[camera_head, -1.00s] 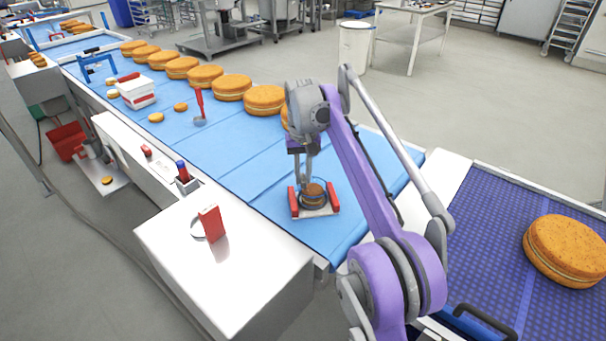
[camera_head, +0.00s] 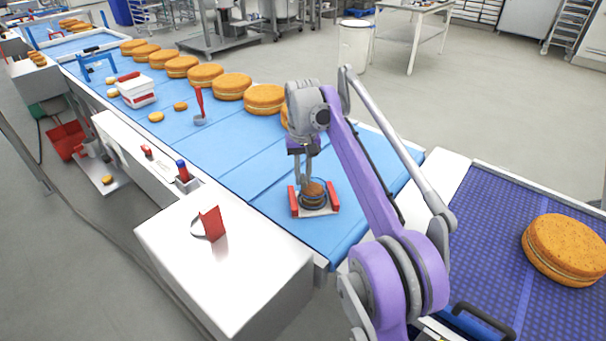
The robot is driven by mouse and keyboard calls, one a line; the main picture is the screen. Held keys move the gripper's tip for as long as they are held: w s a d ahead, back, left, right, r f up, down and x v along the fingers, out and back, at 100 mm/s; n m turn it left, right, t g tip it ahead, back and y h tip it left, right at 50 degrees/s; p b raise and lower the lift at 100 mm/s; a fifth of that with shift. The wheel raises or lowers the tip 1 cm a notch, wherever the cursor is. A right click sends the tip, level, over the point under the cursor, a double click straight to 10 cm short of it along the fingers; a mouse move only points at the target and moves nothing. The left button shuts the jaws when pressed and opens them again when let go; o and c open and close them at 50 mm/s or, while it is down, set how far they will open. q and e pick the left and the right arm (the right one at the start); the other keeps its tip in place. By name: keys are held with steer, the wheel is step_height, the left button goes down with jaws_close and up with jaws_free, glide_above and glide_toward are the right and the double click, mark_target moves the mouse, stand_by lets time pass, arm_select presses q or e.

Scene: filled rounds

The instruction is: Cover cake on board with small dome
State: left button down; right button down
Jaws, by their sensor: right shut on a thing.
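A board (camera_head: 318,213) with a red block on each side lies near the front end of the blue conveyor. A small round cake (camera_head: 313,191) is on it, seen through a clear dome (camera_head: 313,201) with a dark rim. The dome is around the cake and looks low on the board; whether its rim touches the board I cannot tell. My right gripper (camera_head: 308,180) points down over the board, shut on the top of the dome; its fingertips are partly hard to make out. My left gripper is not in view.
Large cakes (camera_head: 264,99) line the far side of the blue belt (camera_head: 255,170). A red-handled tool (camera_head: 199,105) and a white box (camera_head: 136,92) are further back. A white cabinet (camera_head: 225,270) bears a red wedge (camera_head: 213,223). Another large cake (camera_head: 566,249) is on the dark belt at right.

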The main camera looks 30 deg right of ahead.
steer(key=shift+f, duration=0.1)
steer(key=shift+c, duration=1.3)
jaws_free()
steer(key=shift+r+p, duration=2.85)
steer(key=shift+r, duration=0.65)
steer(key=shift+f, duration=0.1)
